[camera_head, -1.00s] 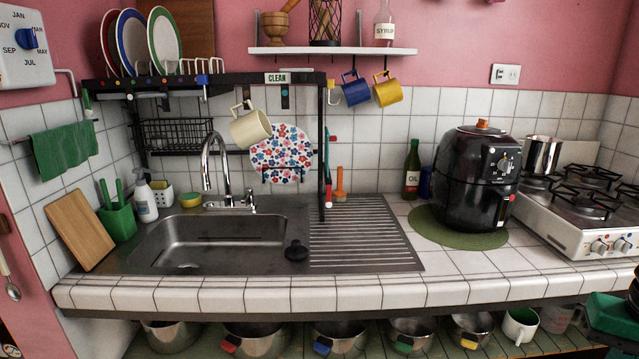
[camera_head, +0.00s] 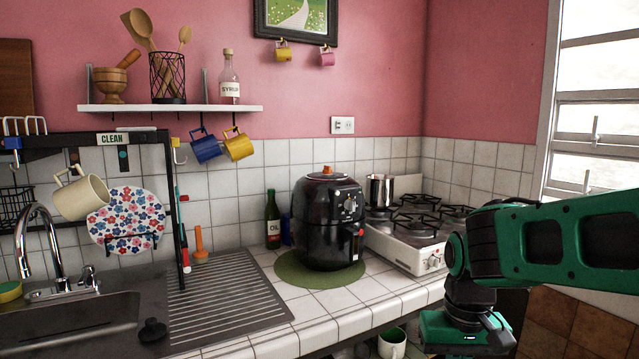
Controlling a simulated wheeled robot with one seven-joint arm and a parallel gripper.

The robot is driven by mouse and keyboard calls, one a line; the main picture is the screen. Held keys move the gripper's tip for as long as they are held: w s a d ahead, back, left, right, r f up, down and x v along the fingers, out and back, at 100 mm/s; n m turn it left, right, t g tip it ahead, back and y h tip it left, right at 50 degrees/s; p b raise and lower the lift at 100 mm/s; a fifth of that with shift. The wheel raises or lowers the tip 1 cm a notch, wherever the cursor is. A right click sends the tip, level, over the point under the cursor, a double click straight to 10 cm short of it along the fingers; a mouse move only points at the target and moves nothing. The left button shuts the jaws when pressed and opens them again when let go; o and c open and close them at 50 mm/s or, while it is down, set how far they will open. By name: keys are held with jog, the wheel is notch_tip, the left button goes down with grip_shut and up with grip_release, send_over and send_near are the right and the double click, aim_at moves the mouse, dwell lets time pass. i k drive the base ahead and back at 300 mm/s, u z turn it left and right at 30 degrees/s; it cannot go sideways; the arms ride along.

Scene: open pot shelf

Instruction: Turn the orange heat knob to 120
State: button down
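A black air fryer (camera_head: 328,222) stands upright on a round green mat (camera_head: 290,273) on the tiled counter, left of the stove. A small orange knob (camera_head: 327,169) sits on top of its lid; its markings are too small to read. The fryer's front panel has a dark dial (camera_head: 350,204) with pale marks around it. My green and black arm reaches in from the right, and my gripper (camera_head: 466,332) hangs at the lower right, in front of the counter and apart from the fryer. Its fingers cannot be made out clearly.
A stove (camera_head: 408,250) with a metal pot (camera_head: 380,190) stands right of the fryer. An oil bottle (camera_head: 273,220) is behind it to the left. The drying rack (camera_head: 90,138) and sink (camera_head: 75,325) are at left. Bare tiles lie in front of the fryer.

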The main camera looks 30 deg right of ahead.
aim_at(326, 170)
jog(key=z, duration=0.55)
jog(key=k, duration=1.3)
jog(key=z, duration=0.9)
jog(key=i, duration=1.2)
jog(key=u, duration=0.35)
jog(key=i, duration=1.05)
jog(key=u, duration=0.95)
jog(key=i, duration=0.4)
jog(key=u, duration=0.2)
